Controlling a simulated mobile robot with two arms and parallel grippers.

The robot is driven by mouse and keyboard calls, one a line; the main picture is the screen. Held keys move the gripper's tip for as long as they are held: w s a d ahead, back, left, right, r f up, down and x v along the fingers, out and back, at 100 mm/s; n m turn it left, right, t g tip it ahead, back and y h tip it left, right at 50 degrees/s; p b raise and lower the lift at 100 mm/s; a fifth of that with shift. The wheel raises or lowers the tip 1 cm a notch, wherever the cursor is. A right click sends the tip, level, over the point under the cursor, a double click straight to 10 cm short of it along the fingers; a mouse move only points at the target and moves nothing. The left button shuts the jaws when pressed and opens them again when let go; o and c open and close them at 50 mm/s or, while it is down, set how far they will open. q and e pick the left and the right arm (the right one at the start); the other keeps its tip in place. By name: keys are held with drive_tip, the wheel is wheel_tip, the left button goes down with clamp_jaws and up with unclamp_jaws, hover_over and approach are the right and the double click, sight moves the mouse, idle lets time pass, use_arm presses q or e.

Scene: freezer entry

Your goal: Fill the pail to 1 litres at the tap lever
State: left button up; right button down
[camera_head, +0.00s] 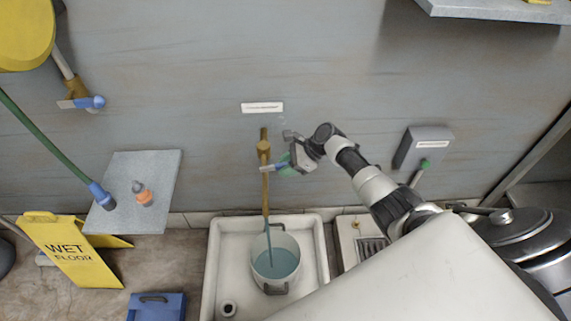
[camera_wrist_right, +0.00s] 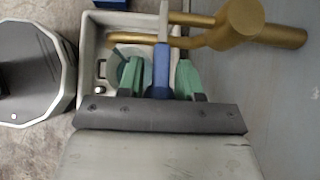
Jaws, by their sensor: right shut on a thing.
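The brass tap (camera_head: 264,150) rises on the wall above a white basin (camera_head: 216,262). Its blue-ended tap lever (camera_head: 268,168) sticks out at the side; the blue handle also shows in the right wrist view (camera_wrist_right: 161,72). My right gripper (camera_head: 283,164) is shut on this lever, with green fingers on both sides of the handle (camera_wrist_right: 160,82). The pail (camera_head: 292,247) stands upright in the basin under the spout. A thin stream seems to run into it, and blue-green water (camera_head: 272,264) fills its lower part. Litre marks cannot be read. My left gripper is not in view.
A yellow wet-floor sign (camera_head: 66,252) and a blue box (camera_head: 156,307) stand on the floor. A grey wall box (camera_head: 425,146) hangs at right.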

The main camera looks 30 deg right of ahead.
drive_tip(key=shift+f+t+y+b, duration=0.4)
drive_tip(key=shift+f+y+b, duration=0.3)
drive_tip(key=shift+y+b, duration=0.35)
drive_tip(key=c, duration=1.1)
unclamp_jaws()
drive_tip(key=p+v, duration=0.1)
drive_tip(key=v, duration=0.9)
drive_tip(key=shift+s+d+r, duration=0.1)
drive_tip(key=shift+s+d, duration=0.1)
drive_tip(key=shift+d, duration=0.15)
